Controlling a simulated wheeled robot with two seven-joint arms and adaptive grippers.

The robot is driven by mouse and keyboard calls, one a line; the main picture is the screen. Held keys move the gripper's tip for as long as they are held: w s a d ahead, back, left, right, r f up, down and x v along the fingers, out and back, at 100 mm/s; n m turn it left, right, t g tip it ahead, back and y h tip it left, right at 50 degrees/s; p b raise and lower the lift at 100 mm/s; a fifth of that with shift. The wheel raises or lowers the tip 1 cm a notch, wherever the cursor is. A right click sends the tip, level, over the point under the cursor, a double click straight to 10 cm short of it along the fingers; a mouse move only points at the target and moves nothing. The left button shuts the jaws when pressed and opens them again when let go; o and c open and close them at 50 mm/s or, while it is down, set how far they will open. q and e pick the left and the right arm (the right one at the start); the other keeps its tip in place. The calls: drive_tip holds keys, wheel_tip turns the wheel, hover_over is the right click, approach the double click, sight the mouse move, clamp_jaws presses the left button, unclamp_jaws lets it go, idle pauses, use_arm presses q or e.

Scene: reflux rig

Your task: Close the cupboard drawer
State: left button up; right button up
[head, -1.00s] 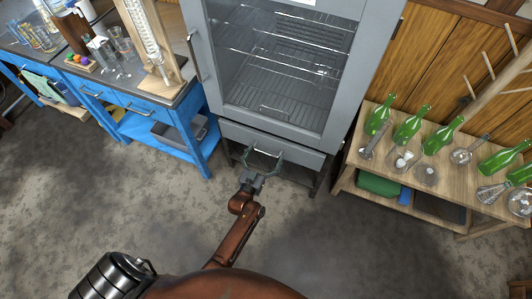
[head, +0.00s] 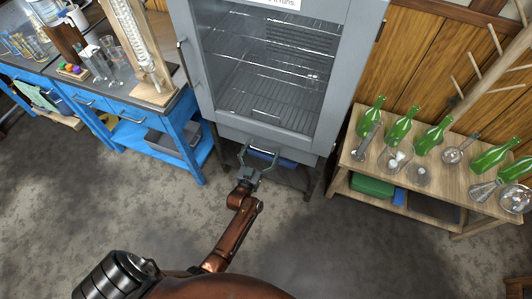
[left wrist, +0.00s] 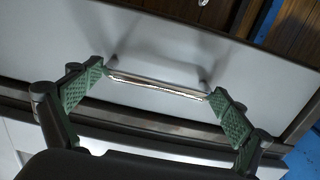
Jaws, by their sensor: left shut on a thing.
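The grey cupboard (head: 201,75) with a glass front stands in the middle of the head view. Its drawer (head: 303,158) is low on it, under the glass door. How far the drawer stands out is hard to judge here. My left gripper (head: 256,160) is at the drawer from the front. In the left wrist view the silver bar handle (left wrist: 158,87) lies between the two green-padded fingers (left wrist: 158,95), one at each end of it, against the pale grey drawer front (left wrist: 235,60). My right gripper is out of view.
A blue bench (head: 192,140) with glassware stands close on the left. A low wooden table (head: 345,160) with green bottles (head: 399,129) and flasks stands on the right. The floor (head: 340,250) in front is clear.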

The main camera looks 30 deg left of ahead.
use_arm(q)
drive_tip(key=shift+w+r, duration=0.1)
drive_tip(key=shift+w, duration=0.05)
drive_tip(key=o, duration=1.3)
drive_tip(key=shift+s+d, duration=0.1)
drive_tip(key=shift+s, duration=0.4)
drive_tip(key=s, duration=0.3)
drive_tip(key=s+d, duration=0.1)
drive_tip(key=s, duration=0.2)
drive_tip(key=shift+s+d, duration=0.15)
